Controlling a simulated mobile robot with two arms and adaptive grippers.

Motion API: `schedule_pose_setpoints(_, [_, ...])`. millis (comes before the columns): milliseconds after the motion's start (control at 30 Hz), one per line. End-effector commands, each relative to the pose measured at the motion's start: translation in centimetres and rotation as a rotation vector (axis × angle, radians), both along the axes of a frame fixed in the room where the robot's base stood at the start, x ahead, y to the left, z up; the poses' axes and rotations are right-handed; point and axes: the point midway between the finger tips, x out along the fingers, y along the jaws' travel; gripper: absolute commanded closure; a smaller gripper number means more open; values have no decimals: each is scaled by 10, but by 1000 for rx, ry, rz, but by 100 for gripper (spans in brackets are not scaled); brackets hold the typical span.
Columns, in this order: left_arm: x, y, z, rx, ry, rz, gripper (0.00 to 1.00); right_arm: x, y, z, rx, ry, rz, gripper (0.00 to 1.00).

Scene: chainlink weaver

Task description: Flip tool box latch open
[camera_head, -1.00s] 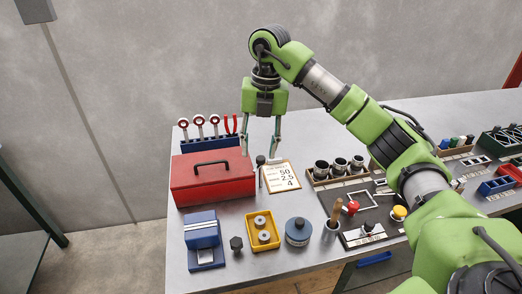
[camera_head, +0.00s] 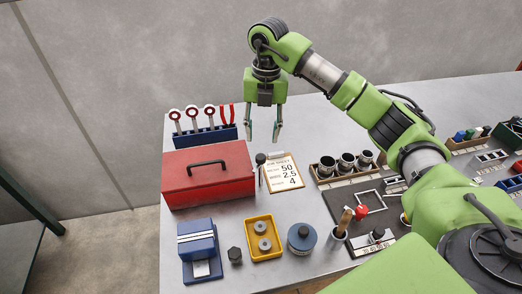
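A red tool box (camera_head: 208,180) with a black top handle stands closed at the left end of the metal table. No latch can be made out on the faces I see. My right gripper (camera_head: 262,139) hangs pointing down above the table, behind and to the right of the box. Its two fingers are apart with nothing between them, and it does not touch the box. My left gripper is not in view.
In front are a blue vise-like block (camera_head: 198,243), a yellow tray (camera_head: 263,218) and a blue round container (camera_head: 301,232). Cups in a wooden holder (camera_head: 343,179) stand further right.

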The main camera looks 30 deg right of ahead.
Motion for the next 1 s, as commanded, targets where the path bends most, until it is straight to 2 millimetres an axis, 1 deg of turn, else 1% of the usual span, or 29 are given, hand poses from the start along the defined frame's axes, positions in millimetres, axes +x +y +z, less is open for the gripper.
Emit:
schedule_pose_setpoints(33, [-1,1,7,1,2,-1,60,-2,0,-10,0,7,0,61])
schedule_pose_setpoints(200, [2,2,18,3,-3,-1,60,0,2,-45,-1,5,-1,61])
schedule_pose_setpoints(300, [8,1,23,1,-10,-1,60,0,3,-62,0,4,0,61])
schedule_pose_setpoints(400, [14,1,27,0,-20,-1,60,1,3,-75,1,3,0,61])
schedule_pose_setpoints(500, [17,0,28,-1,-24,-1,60,2,3,-83,0,2,0,61])
schedule_pose_setpoints(600, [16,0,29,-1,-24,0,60,2,3,-87,0,0,0,61])
schedule_pose_setpoints(833, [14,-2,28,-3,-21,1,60,2,3,-88,0,0,0,61])
schedule_pose_setpoints(867, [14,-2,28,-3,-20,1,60,2,3,-88,0,0,0,64])
schedule_pose_setpoints(900, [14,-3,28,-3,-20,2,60,2,3,-88,0,0,0,74])
schedule_pose_setpoints(967, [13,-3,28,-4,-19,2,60,2,3,-88,0,0,0,90])
schedule_pose_setpoints(1000, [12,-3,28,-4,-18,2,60,2,3,-88,0,0,0,100])
